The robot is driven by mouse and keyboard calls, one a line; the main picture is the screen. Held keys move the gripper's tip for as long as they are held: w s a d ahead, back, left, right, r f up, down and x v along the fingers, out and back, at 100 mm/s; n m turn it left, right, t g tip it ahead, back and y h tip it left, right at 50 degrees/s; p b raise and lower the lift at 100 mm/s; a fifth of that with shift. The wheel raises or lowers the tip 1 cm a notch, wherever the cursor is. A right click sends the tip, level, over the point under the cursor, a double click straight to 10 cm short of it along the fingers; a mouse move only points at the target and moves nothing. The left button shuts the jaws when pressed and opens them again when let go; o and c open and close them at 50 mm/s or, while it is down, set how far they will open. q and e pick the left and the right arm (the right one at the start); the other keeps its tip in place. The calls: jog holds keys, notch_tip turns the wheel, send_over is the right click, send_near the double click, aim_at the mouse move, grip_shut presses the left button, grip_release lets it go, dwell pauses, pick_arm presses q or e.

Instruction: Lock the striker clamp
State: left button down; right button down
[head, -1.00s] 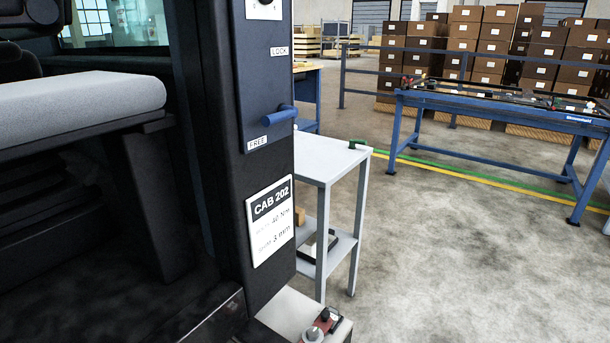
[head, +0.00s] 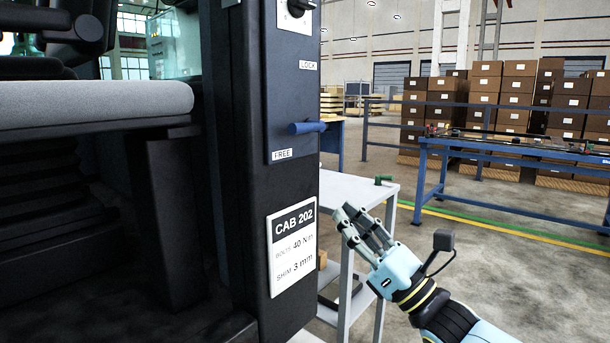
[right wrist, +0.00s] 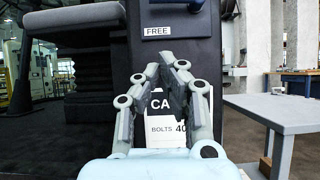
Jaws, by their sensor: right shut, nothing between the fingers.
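The striker clamp's blue lever (head: 308,127) sticks out from the dark cab pillar (head: 262,190). It sits just above the FREE label (head: 282,154) and well below the LOCK label (head: 308,65). In the right wrist view the lever (right wrist: 196,6) is at the top edge, above the fingertips (right wrist: 168,62). My left gripper is not in view.
A grey side table (head: 352,188) stands behind my right gripper. A blue workbench (head: 520,150) and stacked boxes (head: 500,100) are farther back. A grey seat (head: 95,100) is inside the cab at left. The floor at right is open.

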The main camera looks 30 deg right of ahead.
aim_at(305, 127)
jog(key=shift+w+r, duration=0.1)
jog(key=x, duration=0.4)
jog(key=r+p+x, duration=0.1)
jog(key=x, duration=0.3)
jog(key=s+p+x, duration=0.1)
jog(key=x, duration=0.3)
jog(key=shift+d+r, duration=0.25)
jog(key=shift+r, duration=0.55)
jog(key=shift+p, duration=0.3)
